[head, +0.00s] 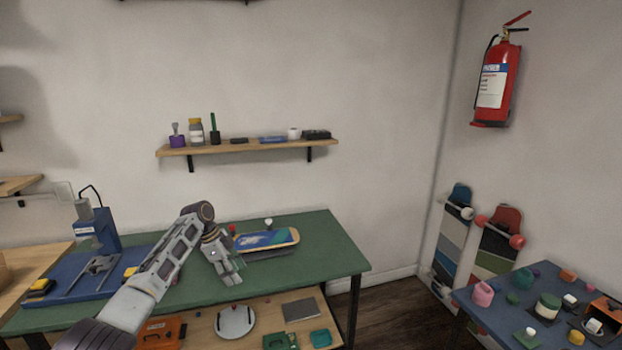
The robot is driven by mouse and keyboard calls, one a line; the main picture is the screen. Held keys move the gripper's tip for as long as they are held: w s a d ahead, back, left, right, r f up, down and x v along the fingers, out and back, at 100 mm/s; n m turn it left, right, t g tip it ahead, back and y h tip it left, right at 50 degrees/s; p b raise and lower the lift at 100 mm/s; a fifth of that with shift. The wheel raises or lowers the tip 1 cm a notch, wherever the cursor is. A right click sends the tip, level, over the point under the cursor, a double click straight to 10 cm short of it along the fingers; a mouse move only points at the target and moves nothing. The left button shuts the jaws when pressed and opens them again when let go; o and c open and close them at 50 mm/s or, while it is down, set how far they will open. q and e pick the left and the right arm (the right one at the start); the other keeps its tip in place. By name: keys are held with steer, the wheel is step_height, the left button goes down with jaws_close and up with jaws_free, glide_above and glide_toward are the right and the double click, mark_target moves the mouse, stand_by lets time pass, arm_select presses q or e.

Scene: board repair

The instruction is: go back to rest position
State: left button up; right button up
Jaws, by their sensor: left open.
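My left arm comes in from the lower left and reaches over the green workbench (320,241). My left gripper (229,280) points down over the bench, with its fingers apart and nothing seen between them. Just right of it, a skateboard deck (267,239) with a blue and green pattern lies on a dark support on the bench. A small red piece and a white knob show near the deck's back edge. I cannot tell whether the gripper touches the bench. My right gripper is not in the picture.
A blue press (93,231) stands on the bench's left. Below is a wooden shelf (262,318) with an orange case (160,333). A wall shelf (250,147) holds bottles and tools. A blue table (490,312) with small items stands lower right. The bench's right end is clear.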

arm_select(q)
steer(key=s+a+f+n+y, duration=0.1)
steer(key=s+a+f+n, duration=0.35)
steer(key=f, duration=1.05)
steer(key=s+d+f+n+t+y, duration=0.1)
steer(key=s+f+n, duration=0.1)
steer(key=s+f, duration=0.9)
steer(key=s+a+f+n+y, duration=0.1)
steer(key=s+a+f+n, duration=0.2)
steer(key=f, duration=1.5)
steer(key=s+a+f+n+y, duration=0.1)
steer(key=s+f+n, duration=0.1)
steer(key=s+f, duration=0.7)
steer(key=s+a+f+n+y, duration=0.15)
steer(key=s+f, duration=0.45)
steer(key=s, duration=0.8)
steer(key=s+f+n, duration=0.1)
steer(key=s+f, duration=0.1)
steer(key=s, duration=0.9)
steer(key=s+d+f+n, duration=0.1)
steer(key=s+f, duration=0.2)
steer(key=s, duration=0.8)
steer(key=shift+s+d+p, duration=0.15)
steer(key=shift+s+p, duration=0.05)
steer(key=shift+p, duration=0.15)
steer(key=shift+w, duration=0.1)
